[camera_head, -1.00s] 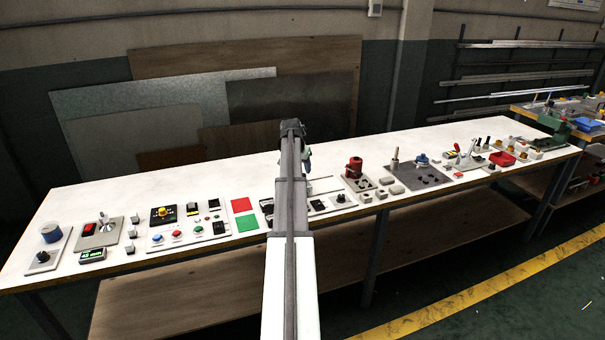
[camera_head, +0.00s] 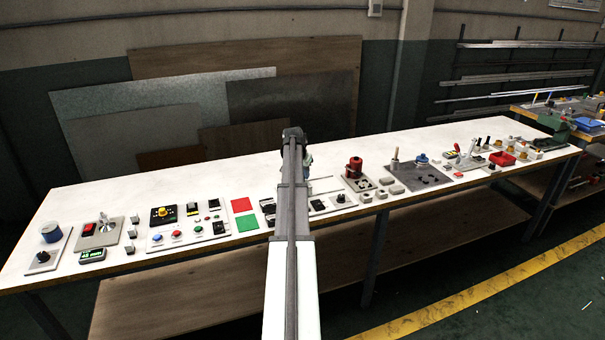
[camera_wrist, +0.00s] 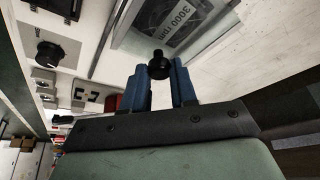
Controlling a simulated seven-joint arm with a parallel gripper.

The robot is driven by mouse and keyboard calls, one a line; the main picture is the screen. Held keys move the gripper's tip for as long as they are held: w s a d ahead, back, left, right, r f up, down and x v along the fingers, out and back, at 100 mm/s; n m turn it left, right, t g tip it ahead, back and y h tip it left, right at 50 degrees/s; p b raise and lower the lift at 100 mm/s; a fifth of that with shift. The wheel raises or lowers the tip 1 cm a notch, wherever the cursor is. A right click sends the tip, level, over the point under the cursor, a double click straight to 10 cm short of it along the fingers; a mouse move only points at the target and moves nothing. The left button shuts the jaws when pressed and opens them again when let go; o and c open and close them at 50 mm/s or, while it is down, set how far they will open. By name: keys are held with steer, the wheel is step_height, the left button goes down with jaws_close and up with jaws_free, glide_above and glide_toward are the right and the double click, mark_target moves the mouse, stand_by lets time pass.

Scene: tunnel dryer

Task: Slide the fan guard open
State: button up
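The fan guard (camera_wrist: 138,42) appears in the wrist view as a see-through grey panel with a "3000 rpm" label (camera_wrist: 172,22) in or under it. A round black knob (camera_wrist: 159,66) stands near its edge. My gripper (camera_wrist: 161,68) has two blue fingers apart, one on each side of the knob, with the knob between the tips. Firm contact with the knob cannot be told. In the head view my arm hides most of the guard and the gripper.
The white bench (camera_head: 100,197) carries a button panel (camera_head: 190,229) to the left of my arm and a red cylinder device (camera_head: 354,167) to the right. A black dial (camera_wrist: 50,52) is at upper left in the wrist view. The bench behind my arm is clear.

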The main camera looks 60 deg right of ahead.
jaws_close()
steer(key=s+d, duration=0.9)
steer(key=shift+s+d, duration=0.1)
steer(key=shift+d, duration=0.05)
steer(key=shift+o, duration=0.9)
jaws_free()
steer(key=shift+s, duration=0.1)
steer(key=o, duration=0.3)
steer(key=shift+o, duration=0.2)
steer(key=v, duration=1.4)
